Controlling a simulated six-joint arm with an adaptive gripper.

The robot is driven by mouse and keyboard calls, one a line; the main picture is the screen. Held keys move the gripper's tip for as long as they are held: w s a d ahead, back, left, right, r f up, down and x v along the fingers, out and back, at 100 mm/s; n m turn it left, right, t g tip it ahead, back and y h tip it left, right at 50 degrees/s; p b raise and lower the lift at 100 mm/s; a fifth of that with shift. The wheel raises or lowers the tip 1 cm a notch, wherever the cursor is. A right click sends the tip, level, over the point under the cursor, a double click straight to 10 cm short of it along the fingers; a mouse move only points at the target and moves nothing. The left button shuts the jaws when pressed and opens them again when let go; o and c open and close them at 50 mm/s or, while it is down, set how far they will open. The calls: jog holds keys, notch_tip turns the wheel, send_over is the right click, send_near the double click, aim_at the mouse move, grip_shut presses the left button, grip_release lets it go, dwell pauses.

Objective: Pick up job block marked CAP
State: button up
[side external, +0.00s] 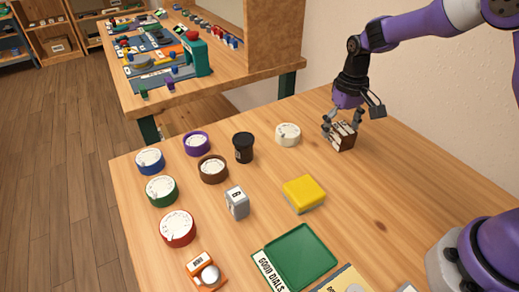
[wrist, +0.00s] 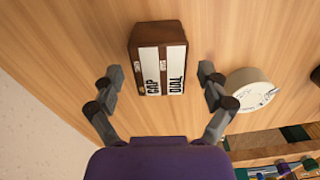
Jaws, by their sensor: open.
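A dark brown block (wrist: 158,30) with white label strips lies ahead of my fingers in the wrist view. One strip reads CAP (wrist: 152,75); the strip beside it carries other lettering that I cannot read surely. In the side view the block (side external: 345,142) sits on the wooden table, right of a white dial. My gripper (side external: 341,120) is over the block, its fingers close around its top. In the wrist view the open fingers of my gripper (wrist: 160,76) stand on either side of the labelled end, with visible gaps. I cannot tell the remaining height.
A white dial (side external: 288,134) stands close by; it also shows in the wrist view (wrist: 252,90). A black cup (side external: 243,147), several coloured dials, a grey block (side external: 237,204), a yellow block (side external: 303,194) and a green tray (side external: 331,260) occupy the table. The table's right side is mostly clear.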

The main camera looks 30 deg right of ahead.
jog(key=c, duration=1.3)
jog(key=shift+o, duration=0.2)
